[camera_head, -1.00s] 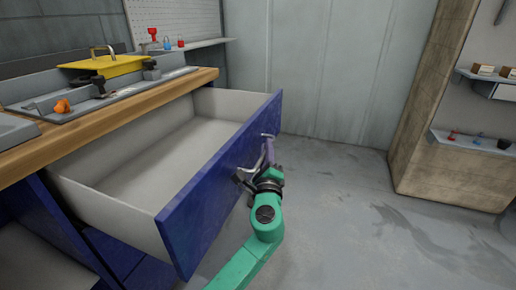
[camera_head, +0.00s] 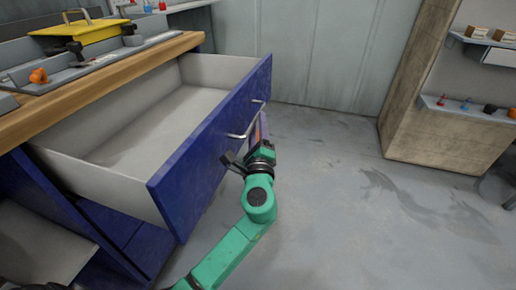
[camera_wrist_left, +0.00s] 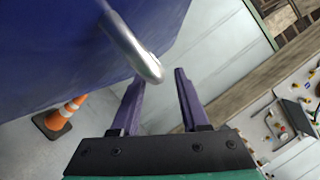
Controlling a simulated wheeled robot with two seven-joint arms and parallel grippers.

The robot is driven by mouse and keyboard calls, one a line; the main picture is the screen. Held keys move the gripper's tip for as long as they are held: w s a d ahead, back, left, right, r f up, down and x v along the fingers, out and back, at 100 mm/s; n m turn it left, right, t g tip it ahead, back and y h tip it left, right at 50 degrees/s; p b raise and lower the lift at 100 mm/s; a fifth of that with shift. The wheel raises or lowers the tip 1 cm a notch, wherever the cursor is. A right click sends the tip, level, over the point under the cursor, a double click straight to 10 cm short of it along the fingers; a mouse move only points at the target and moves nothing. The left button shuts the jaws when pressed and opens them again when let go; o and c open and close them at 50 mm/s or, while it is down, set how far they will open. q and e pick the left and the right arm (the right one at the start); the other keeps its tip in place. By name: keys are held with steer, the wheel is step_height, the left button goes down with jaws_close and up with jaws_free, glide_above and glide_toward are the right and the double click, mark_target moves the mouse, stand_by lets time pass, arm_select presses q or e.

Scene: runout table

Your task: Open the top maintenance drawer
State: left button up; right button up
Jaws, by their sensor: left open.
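The top drawer (camera_head: 205,150) has a blue front and pale grey inside. It is pulled far out of the bench, and the part of its inside that shows is empty. Its silver bar handle (camera_head: 248,120) is on the front face. My left gripper (camera_head: 252,136) is open and empty, just outside the drawer front, beside the handle. In the left wrist view, the handle (camera_wrist_left: 135,48) curves down just beyond the two purple fingertips (camera_wrist_left: 159,75), with the blue front (camera_wrist_left: 60,45) at left. My right gripper is not in view.
The wooden bench top (camera_head: 100,88) carries a grey tray with a yellow lid (camera_head: 85,35) and an orange knob (camera_head: 39,76). A wooden shelf unit (camera_head: 430,120) stands at right. The grey floor (camera_head: 330,200) between is clear. An orange cone (camera_wrist_left: 62,115) shows in the wrist view.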

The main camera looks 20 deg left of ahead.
arm_select(q)
steer(key=v, duration=1)
steer(key=shift+s, duration=0.25)
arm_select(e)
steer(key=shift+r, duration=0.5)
arm_select(q)
steer(key=shift+d, duration=0.1)
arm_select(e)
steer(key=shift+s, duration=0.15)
